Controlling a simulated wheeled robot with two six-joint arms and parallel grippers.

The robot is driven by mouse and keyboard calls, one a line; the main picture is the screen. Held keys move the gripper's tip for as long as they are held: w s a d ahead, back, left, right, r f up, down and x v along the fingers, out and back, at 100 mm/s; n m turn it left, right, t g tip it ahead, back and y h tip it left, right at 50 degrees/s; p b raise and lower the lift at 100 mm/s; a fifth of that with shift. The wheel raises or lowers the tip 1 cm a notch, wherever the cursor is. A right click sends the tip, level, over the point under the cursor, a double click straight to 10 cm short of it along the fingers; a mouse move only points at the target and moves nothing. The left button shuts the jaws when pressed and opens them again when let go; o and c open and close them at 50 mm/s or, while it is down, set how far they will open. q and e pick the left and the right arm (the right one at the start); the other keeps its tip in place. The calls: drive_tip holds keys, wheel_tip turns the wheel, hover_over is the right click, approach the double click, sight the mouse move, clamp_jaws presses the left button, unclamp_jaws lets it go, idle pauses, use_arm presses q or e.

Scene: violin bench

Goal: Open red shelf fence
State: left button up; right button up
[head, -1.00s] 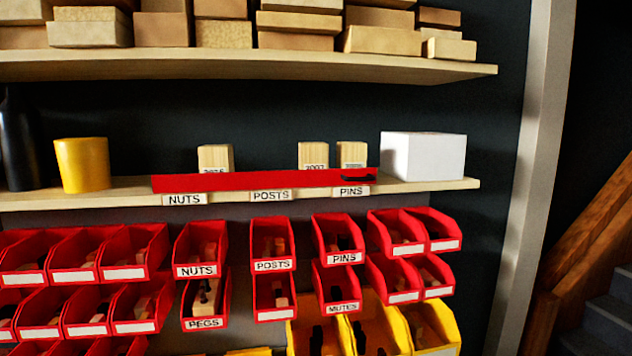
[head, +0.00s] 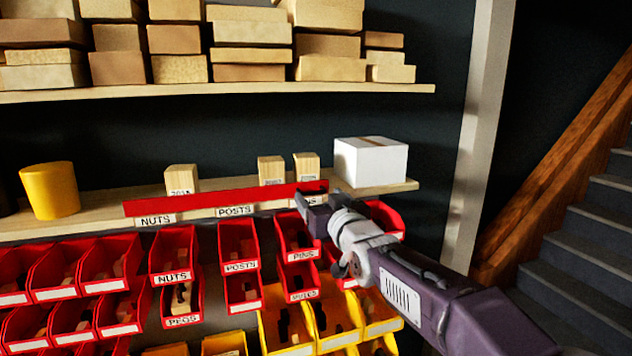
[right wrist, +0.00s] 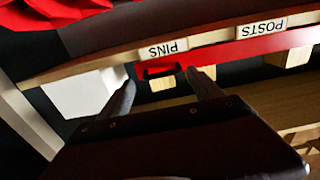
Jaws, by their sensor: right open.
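The red shelf fence (head: 215,199) is a long red strip standing along the front edge of the middle shelf, in front of the wooden blocks. It also shows in the right wrist view (right wrist: 255,48), upside down, with a dark handle (right wrist: 160,70) near its end by the PINS label. My right gripper (head: 318,198) is at the fence's right end and partly covers it and the PINS label. In the right wrist view my right gripper (right wrist: 160,77) is open, one finger on each side of the handle. Contact is unclear. My left gripper is not in view.
Wooden blocks (head: 181,179), a white box (head: 370,162) and a yellow cup (head: 50,190) stand on the middle shelf (head: 90,217). Red bins (head: 173,250) and yellow bins (head: 287,330) hang below. Boxes fill the upper shelf. A pale post (head: 468,150) and stairs are at the right.

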sight(314, 193)
drive_tip(key=p+x, duration=0.1)
drive_tip(key=x, duration=0.2)
drive_tip(key=shift+w+a+p, duration=0.2)
drive_tip(key=shift+w+p, duration=0.1)
drive_tip(key=shift+p, duration=0.1)
drive_tip(key=shift+w+f, duration=0.1)
drive_tip(key=shift+w, duration=0.15)
drive_tip(key=shift+s, duration=0.15)
drive_tip(key=c, duration=0.4)
clamp_jaws()
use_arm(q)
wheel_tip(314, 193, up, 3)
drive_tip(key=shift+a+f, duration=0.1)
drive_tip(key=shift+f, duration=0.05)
use_arm(e)
drive_tip(key=shift+s+a, duration=0.1)
drive_tip(key=shift+a, duration=0.05)
